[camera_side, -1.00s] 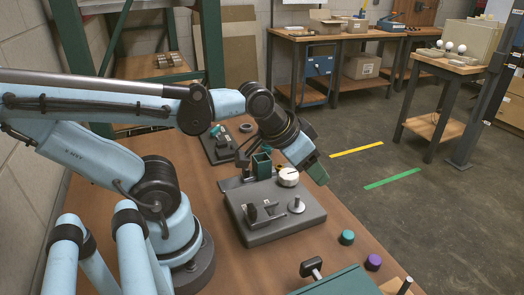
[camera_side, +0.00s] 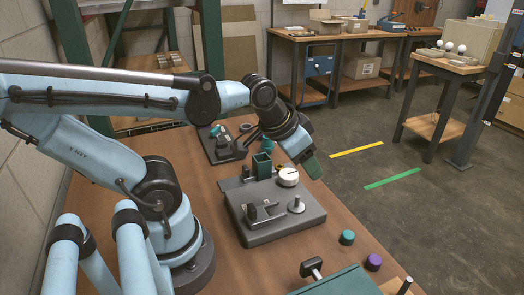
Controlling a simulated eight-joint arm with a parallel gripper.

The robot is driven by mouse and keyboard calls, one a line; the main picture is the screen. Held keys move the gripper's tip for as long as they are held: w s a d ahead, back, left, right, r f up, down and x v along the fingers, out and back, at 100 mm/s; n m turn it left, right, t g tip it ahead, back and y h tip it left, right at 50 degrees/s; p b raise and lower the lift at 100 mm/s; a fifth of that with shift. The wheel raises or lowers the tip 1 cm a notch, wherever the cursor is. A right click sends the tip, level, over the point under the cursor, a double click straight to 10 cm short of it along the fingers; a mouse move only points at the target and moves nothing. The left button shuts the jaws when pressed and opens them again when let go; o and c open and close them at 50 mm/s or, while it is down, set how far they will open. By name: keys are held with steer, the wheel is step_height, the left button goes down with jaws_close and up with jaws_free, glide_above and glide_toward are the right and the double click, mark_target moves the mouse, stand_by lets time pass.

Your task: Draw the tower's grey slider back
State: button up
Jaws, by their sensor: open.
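A green tower (camera_side: 262,166) stands at the back edge of a grey base plate (camera_side: 285,222). A dark grey piece (camera_side: 246,173), which looks like the slider, sticks out low on the tower's left side. It is small, and I cannot tell how far it is drawn. My gripper (camera_side: 314,168) is open and tilted down to the right. It is in the air at the right of the tower, beyond the white dial, apart from the slider. Its fingers are hard to make out.
On the plate are a white dial (camera_side: 288,177), a silver peg (camera_side: 297,205) and a dark lever fixture (camera_side: 262,213). A second dark fixture (camera_side: 222,148) stands behind. Teal (camera_side: 347,237) and purple (camera_side: 373,262) caps and a green box (camera_side: 338,283) lie in front.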

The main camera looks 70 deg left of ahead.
steer(key=s+a+g+y, duration=0.1)
steer(key=s+a+g, duration=0.15)
steer(key=a, duration=0.75)
steer(key=r+g+h, duration=0.1)
steer(key=g, duration=0.3)
glide_above(245, 167)
steer(key=shift+w+f, duration=0.15)
steer(key=shift+f, duration=5.65)
jaws_close()
